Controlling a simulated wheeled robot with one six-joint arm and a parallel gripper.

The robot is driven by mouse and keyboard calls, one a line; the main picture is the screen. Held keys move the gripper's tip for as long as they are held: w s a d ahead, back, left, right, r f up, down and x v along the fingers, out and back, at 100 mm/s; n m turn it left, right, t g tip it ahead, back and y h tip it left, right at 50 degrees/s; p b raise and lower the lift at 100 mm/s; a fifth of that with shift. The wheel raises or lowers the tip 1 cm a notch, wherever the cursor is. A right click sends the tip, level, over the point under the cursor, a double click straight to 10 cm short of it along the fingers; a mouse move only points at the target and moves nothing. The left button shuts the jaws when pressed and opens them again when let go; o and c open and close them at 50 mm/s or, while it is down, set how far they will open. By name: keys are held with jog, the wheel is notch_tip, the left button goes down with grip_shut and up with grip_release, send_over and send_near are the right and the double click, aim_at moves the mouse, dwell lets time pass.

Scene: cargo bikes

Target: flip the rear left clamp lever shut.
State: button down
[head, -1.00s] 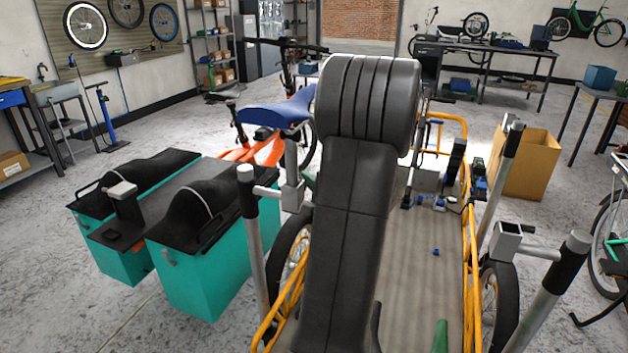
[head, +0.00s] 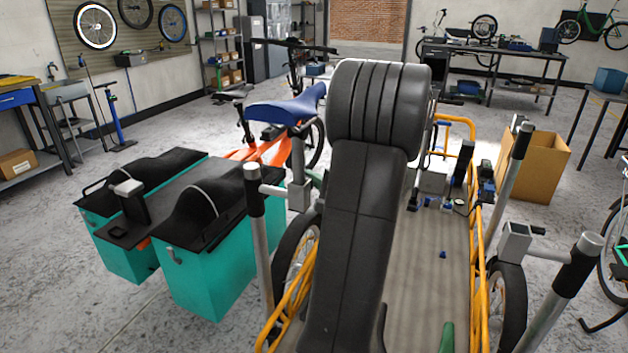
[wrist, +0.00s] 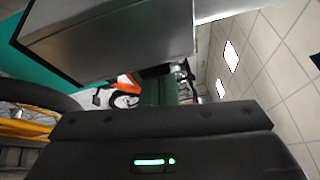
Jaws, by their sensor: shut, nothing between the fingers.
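A silver square clamp block (head: 299,196) sits to the left of my black arm in the head view, beside a silver post (head: 263,250) with a black top. A short bar runs from the block toward the post. I cannot make out clearly whether its lever stands open or shut. In the wrist view a large silver metal block (wrist: 110,35) fills the upper left, very close to the camera. My gripper's dark body (wrist: 160,128), with a green light, spans the bottom of that view. It is shut and empty. Its fingertips cannot be made out, and the arm hides it in the head view.
Teal boxes with black lids (head: 205,265) stand left of the bike. A blue saddle (head: 285,106) lies ahead. Yellow frame rails (head: 474,260) edge the cargo deck (head: 425,280), with small parts on it. A right-hand clamp block (head: 514,241) and post (head: 560,290) stand nearby.

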jog(key=n+g+y, duration=0.1)
jog(key=a+n+g+y+b, duration=0.1)
jog(key=n+g+y, duration=0.1)
jog(key=n+g+y+b, duration=0.1)
jog(key=g, duration=0.1)
jog(key=shift+a, duration=0.55)
jog(key=shift+s+a, duration=0.1)
dwell(0.3)
jog(key=v, duration=1.3)
jog(key=shift+d, duration=0.45)
